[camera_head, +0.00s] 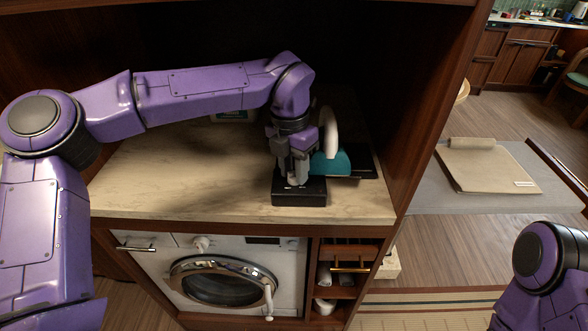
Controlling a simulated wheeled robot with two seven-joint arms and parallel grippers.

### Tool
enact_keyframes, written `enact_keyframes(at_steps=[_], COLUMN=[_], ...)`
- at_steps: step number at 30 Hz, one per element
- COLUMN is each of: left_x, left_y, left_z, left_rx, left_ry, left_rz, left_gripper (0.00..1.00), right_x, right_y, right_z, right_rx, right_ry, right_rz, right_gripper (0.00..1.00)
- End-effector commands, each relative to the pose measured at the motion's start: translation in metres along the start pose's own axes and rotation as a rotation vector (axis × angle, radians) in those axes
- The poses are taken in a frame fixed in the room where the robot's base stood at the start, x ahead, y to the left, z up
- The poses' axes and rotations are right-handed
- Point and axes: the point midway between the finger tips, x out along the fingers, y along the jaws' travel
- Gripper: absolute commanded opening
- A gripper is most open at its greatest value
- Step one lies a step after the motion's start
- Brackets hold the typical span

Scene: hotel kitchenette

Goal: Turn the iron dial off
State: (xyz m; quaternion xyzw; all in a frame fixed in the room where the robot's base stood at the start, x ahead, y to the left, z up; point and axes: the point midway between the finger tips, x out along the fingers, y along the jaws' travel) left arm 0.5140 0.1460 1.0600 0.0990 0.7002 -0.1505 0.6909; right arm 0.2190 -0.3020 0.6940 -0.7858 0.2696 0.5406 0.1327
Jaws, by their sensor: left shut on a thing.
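The iron (328,160), teal with a white handle, sits on the counter at the right inside the alcove, partly hidden by my left gripper. A black block-shaped base (312,200) stands in front of it near the counter's front edge. My left gripper (292,180) points straight down over the top of this base, its fingers shut together there. The dial is hidden at the fingertips, so its setting cannot be read. My right arm shows only at the lower right, and its gripper is out of view.
A dark flat plate (362,164) lies under and right of the iron. The wooden cabinet wall (420,130) closes the alcove on the right. The marble counter (170,180) is clear at left. A white washing machine (225,275) stands below. A whitish object (233,116) sits behind my arm.

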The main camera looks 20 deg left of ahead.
Motion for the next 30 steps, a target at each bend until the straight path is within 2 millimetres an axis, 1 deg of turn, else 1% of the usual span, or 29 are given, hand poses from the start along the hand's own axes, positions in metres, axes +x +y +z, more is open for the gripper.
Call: enact_keyframes(at_steps=[14,15,16,17,25,28,30], left_x=[0.000,0.000,0.000,0.000,-0.001,-0.011,-0.025], left_y=[0.000,0.000,0.000,0.000,0.000,0.001,0.000], left_z=[0.000,0.000,0.000,0.000,0.000,0.001,0.001], left_rx=[-0.011,-0.011,-0.011,-0.011,-0.011,-0.012,-0.013], left_ry=[-0.001,-0.001,-0.001,-0.001,-0.001,-0.004,-0.005], left_rz=[0.000,0.000,0.000,0.000,0.000,0.001,0.002], left_gripper=[0.02,0.46,0.56,0.58,0.58,0.58,0.58], right_x=[0.001,0.001,0.001,0.001,0.001,0.003,0.005], right_y=[0.000,0.000,0.000,0.000,0.000,0.000,-0.001], right_z=[0.000,0.000,0.000,0.000,0.000,0.001,0.002], right_rx=[0.000,0.000,0.000,0.000,0.000,0.000,0.000], right_ry=[0.000,0.000,0.000,0.000,0.000,0.000,0.000], right_rz=[0.000,0.000,0.000,0.000,0.000,0.000,0.000], right_gripper=[0.43,0.43,0.43,0.43,0.43,0.43,0.43])
